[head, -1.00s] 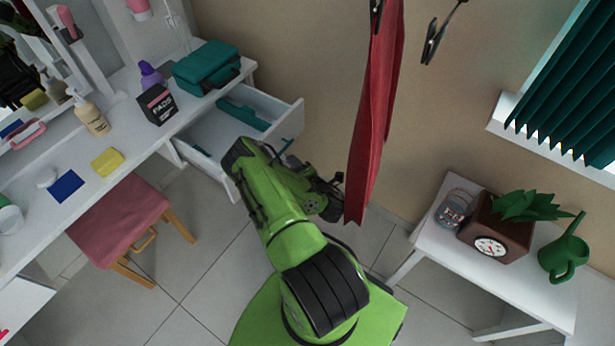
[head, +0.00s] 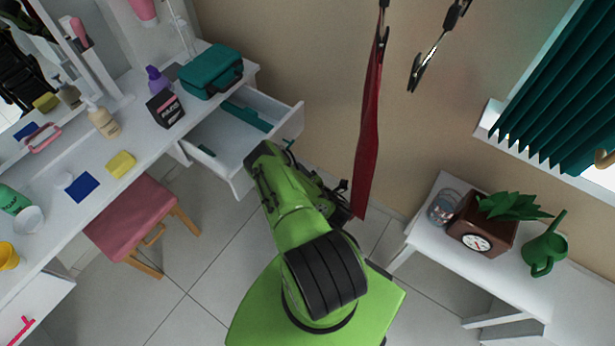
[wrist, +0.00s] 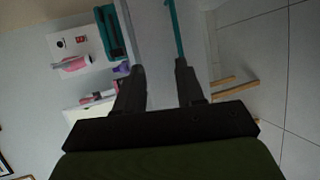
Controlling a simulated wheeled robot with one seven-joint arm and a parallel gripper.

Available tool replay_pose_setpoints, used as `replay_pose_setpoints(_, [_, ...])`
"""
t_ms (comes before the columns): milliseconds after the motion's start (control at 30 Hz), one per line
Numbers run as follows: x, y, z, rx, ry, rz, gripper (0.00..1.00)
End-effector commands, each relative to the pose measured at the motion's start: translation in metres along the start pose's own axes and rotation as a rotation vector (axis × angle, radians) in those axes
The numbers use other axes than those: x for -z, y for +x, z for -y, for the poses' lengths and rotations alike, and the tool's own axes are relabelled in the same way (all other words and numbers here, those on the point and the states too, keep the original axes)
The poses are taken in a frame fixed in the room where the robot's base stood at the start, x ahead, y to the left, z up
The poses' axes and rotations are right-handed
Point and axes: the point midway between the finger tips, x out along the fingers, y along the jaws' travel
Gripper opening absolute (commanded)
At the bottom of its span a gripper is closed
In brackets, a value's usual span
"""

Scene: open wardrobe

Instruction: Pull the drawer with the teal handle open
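The white drawer (head: 238,140) under the right end of the white dressing table stands pulled out, its inside visible. Its teal handle (head: 289,144) shows at the outer front, partly covered by my green arm. In the wrist view the teal handle (wrist: 174,25) is a thin bar running up from near the right fingertip. My gripper (wrist: 160,68) is open, its two black fingers apart with nothing seen held between them. The handle's near end meets the right fingertip in the picture; I cannot tell whether they touch. In the head view my arm hides much of the gripper area.
A teal case (head: 211,71) stands on the tabletop above the drawer. A teal item (head: 246,115) lies in the drawer. A pink stool (head: 137,220) is left of my arm. A red hanging cloth (head: 370,140) is close on the right, and a white side table (head: 440,250) stands further right.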

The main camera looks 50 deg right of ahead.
Motion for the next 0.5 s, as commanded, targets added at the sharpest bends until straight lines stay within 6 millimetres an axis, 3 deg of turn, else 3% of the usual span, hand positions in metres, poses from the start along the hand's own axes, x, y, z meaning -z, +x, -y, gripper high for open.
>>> replay_pose_setpoints(500, [-0.001, -0.021, -0.002, 0.000, 0.003, 0.004, 0.38])
